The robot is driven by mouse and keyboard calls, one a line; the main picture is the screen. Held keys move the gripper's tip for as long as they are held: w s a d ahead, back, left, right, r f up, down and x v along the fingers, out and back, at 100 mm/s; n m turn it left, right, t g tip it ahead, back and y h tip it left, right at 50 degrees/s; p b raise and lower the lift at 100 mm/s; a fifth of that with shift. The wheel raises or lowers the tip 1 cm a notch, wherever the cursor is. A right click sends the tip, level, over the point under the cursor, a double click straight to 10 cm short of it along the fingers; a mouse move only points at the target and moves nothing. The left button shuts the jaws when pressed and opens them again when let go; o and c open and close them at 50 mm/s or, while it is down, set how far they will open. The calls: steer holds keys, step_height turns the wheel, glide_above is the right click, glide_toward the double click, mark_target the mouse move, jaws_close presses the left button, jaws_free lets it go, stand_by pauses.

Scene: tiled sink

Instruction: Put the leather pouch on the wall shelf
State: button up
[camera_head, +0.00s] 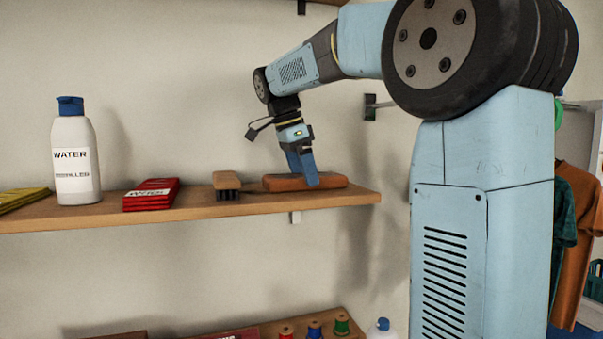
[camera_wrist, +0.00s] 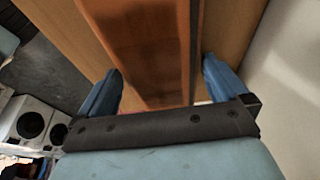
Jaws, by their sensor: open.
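The leather pouch (camera_head: 281,184), a flat orange-brown block shape, lies on the wooden wall shelf (camera_head: 250,206) near its right end. My gripper (camera_head: 306,178) points down at the pouch from above, its blue fingers reaching to the pouch's level. In the wrist view the pouch (camera_wrist: 150,55) runs between the two open fingers (camera_wrist: 162,88), one on each side of it. I see a gap at the right finger; contact at the left finger cannot be told.
A wooden brush (camera_head: 227,184) lies just left of the pouch. Further left are red packets (camera_head: 152,195), a white water bottle (camera_head: 74,155) and a yellow packet (camera_head: 20,198). A lower shelf (camera_head: 350,330) holds thread spools (camera_head: 314,329). The wall stands close behind.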

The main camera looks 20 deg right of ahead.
steer(key=v, duration=1.2)
